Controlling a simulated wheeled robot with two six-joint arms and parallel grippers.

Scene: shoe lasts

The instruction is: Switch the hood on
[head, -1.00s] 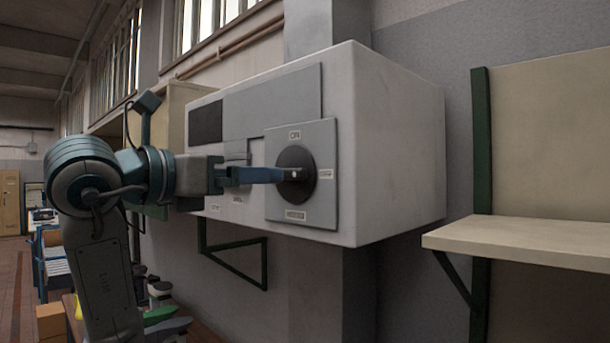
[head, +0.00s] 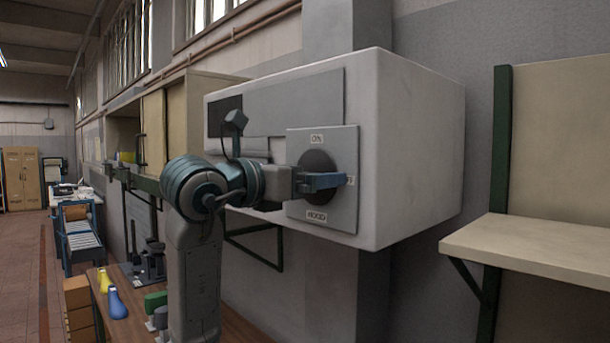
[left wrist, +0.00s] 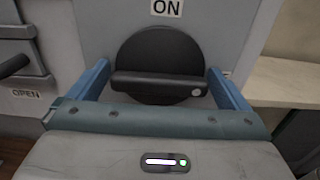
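The hood's switch is a round black knob (head: 317,160) on a grey plate (head: 344,214) on the front of the pale box. ON stands above it and HOOD below; a label at its right is mostly hidden. In the left wrist view the knob (left wrist: 155,45) has a raised bar (left wrist: 150,84) lying level, its white dot at the right end. My left gripper (head: 322,181) is at the knob, its blue fingers spread wide, one beyond each end of the bar. I cannot tell whether they touch it. My right gripper is out of view.
The big pale box (head: 420,150) is on the wall. A beige shelf (head: 540,245) juts out at the right. Below left, a wooden bench (head: 130,325) carries a yellow last (head: 104,280), a blue last (head: 117,303) and green pieces. Open floor lies far left.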

